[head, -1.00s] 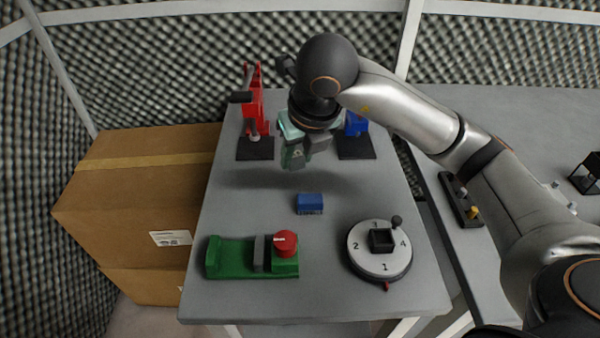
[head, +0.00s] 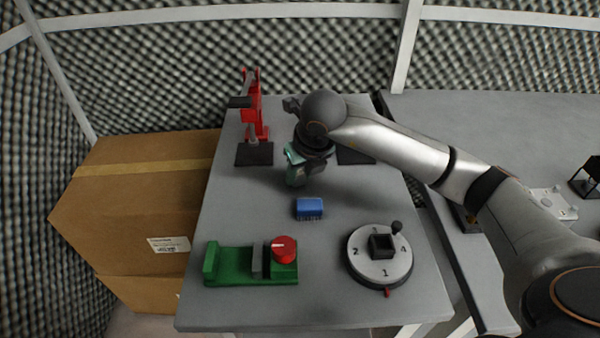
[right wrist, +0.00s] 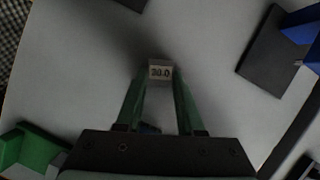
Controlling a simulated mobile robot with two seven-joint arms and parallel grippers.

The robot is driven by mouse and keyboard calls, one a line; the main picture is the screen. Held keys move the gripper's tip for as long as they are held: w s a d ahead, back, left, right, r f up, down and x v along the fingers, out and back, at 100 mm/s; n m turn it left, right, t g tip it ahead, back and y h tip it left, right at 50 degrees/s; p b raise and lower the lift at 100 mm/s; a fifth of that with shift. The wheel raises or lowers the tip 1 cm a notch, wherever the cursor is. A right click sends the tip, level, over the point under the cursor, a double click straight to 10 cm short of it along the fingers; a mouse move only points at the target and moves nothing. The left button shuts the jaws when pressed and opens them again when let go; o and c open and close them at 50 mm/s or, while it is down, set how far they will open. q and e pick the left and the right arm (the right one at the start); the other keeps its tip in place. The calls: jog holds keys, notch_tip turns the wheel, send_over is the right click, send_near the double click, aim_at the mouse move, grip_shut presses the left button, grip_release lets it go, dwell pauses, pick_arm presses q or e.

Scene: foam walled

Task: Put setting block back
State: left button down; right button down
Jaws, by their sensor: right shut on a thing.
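My right gripper (head: 297,180) hangs over the middle of the grey table, behind the blue brush-like piece. In the right wrist view its two green fingers (right wrist: 160,88) are shut on the setting block (right wrist: 160,70), a small grey block marked "30.0". The block hardly shows in the head view, where the gripper hides it. A green fixture (head: 228,265) with a grey upright plate and a red knob (head: 284,249) stands at the table's front left. My left gripper is not in view.
A blue brush-like piece (head: 309,208) lies mid-table. A round numbered dial (head: 370,267) stands front right. A red press (head: 252,110) stands at the back; a dark base (head: 356,157) is partly behind my arm. A cardboard box (head: 130,215) stands left of the table.

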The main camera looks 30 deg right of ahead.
jog(key=shift+f, duration=0.15)
jog(key=c, duration=0.5)
grip_release()
jog(key=shift+r, duration=0.45)
jog(key=p+v, duration=0.1)
jog(key=v, duration=1)
jog(key=shift+s+r, duration=0.2)
jog(key=shift+r, duration=0.05)
